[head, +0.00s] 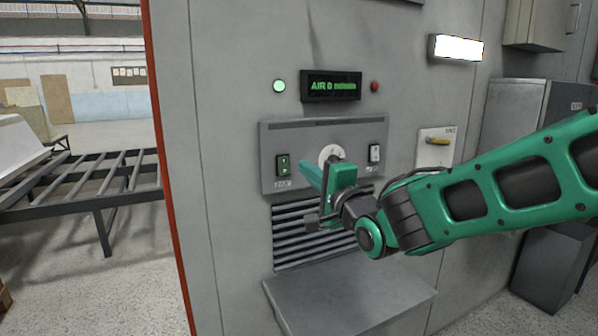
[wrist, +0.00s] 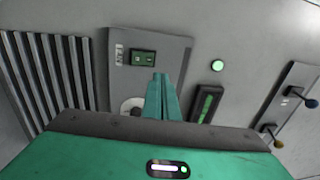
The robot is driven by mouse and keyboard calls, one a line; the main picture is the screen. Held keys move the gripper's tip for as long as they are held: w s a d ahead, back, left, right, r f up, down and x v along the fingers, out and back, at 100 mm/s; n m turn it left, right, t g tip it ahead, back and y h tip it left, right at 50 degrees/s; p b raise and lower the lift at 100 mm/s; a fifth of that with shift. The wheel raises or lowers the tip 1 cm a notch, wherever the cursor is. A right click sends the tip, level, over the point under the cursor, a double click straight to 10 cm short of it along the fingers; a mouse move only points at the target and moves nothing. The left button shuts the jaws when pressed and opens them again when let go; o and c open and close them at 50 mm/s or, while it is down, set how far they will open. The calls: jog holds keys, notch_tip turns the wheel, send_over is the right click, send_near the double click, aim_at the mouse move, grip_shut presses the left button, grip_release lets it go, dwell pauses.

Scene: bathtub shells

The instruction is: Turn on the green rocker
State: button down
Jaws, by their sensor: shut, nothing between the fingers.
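The green rocker (head: 283,165) sits at the left end of a grey control panel (head: 268,143) on the cabinet's front. It shows whole in the wrist view (wrist: 143,57), with a label beside it. My gripper (head: 308,173) is shut and empty, its green fingers pointing toward the panel, just right of the rocker in the head view. In the wrist view the fingertips (wrist: 160,80) lie just below and right of the rocker. I cannot tell how large the gap is to the panel, and which way the rocker is tipped is unclear.
A round white dial (head: 329,152) is mid-panel, partly behind my gripper. A white rocker (head: 375,154) is at the right end. Above are a lit green lamp (head: 279,86), an "AIR 0" display (head: 332,86) and a red lamp (head: 375,86). Vents (head: 290,240) and a shelf (head: 345,300) lie below.

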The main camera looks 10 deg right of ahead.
jog(key=shift+s+d+r, duration=0.1)
jog(key=shift+s+d, duration=0.1)
jog(key=shift+s, duration=0.5)
jog(key=shift+s+d+r, duration=0.1)
jog(key=shift+s+d, duration=0.15)
jog(key=shift+s, duration=0.4)
jog(key=shift+s+d+r, duration=0.1)
jog(key=shift+s+d, duration=0.1)
jog(key=shift+s, duration=0.5)
